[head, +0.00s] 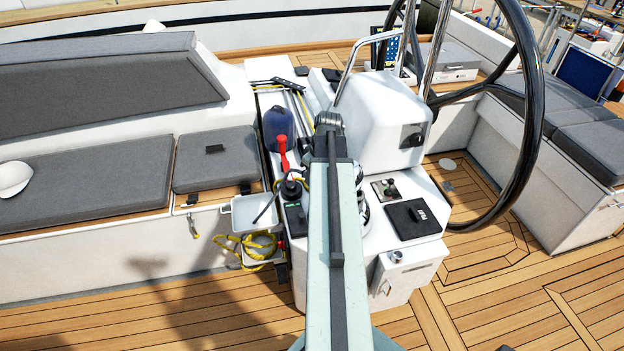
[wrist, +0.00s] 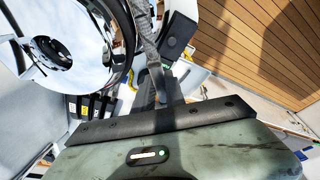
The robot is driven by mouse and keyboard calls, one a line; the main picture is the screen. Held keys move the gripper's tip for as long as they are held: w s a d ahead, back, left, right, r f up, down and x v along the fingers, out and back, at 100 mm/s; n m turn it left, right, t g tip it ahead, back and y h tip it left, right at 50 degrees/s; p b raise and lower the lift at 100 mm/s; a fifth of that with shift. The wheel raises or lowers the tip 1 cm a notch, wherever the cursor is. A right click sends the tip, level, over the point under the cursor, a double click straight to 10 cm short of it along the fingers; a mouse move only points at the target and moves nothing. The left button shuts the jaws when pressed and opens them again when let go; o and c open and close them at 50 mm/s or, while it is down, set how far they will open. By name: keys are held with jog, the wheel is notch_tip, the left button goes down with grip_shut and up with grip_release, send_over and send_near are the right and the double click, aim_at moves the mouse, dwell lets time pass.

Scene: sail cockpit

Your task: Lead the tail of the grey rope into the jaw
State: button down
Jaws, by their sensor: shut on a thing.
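In the wrist view a grey braided rope (wrist: 144,30) comes down from the top edge to my gripper (wrist: 155,88). My gripper is shut on the rope; the fingertips are dark and partly merge with the background. A shiny chrome winch (wrist: 112,82) with a dark round socket in its top fills the upper left, close beside the rope. The jaw cannot be made out clearly on it. In the head view my arm covers the gripper and the rope, and only a sliver of the chrome winch (head: 363,208) shows to the right of the arm.
A red-handled tool (head: 282,152) stands left of my arm. A white tray (head: 252,214) and a coiled yellow rope (head: 260,247) are on the console's left side. A black flap (head: 413,219) lies on the console's right. The large steering wheel (head: 535,100) rises at right. Teak floor is clear in front.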

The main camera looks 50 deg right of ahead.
jog(key=d+m, duration=0.1)
jog(key=w+d+m, duration=0.1)
jog(key=shift+w+m+h, duration=0.25)
jog(key=shift+m+h, duration=0.05)
jog(key=shift+w+d+m, duration=0.25)
jog(key=shift+d+m, duration=0.25)
jog(key=shift+w+d+m, duration=0.2)
jog(key=shift+d+m, duration=0.25)
jog(key=shift+m, duration=0.05)
jog(key=c, duration=1.7)
grip_release()
jog(key=shift+d, duration=0.1)
jog(key=shift+c, duration=0.2)
jog(key=o, duration=0.4)
jog(key=shift+h, duration=0.3)
jog(key=shift+o, duration=0.4)
jog(key=o, duration=0.4)
